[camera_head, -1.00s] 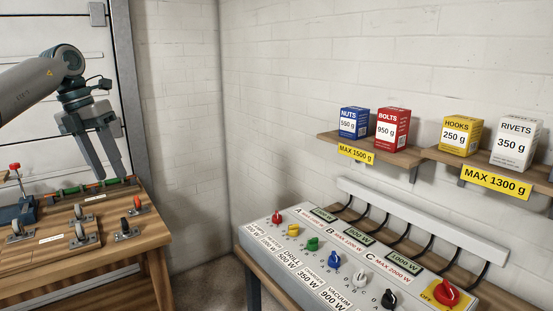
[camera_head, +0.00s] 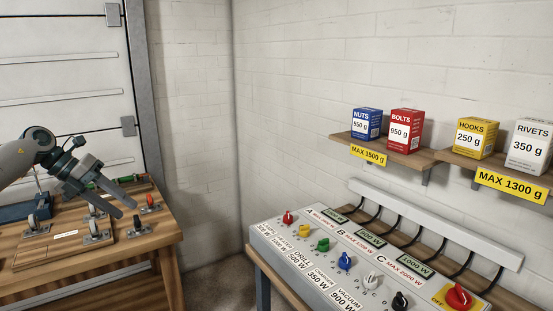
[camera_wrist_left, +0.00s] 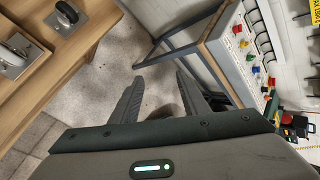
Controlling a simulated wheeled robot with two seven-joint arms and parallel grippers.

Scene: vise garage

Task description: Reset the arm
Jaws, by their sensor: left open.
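My left gripper (camera_head: 127,205) comes in from the left in the head view, over the wooden workbench. Its two fingers are apart and point to the lower right. In the left wrist view the gripper (camera_wrist_left: 157,92) shows open and empty, with the speckled floor between its fingers. The fingers appear clear of the bench and the control panel. My right gripper is not in view.
The wooden workbench (camera_head: 120,259) carries several metal toggle clamps and a blue vise (camera_head: 22,211). At the right stands a control panel (camera_head: 290,240) with coloured knobs. Wall shelves (camera_head: 400,156) hold labelled boxes. Floor lies between bench and panel.

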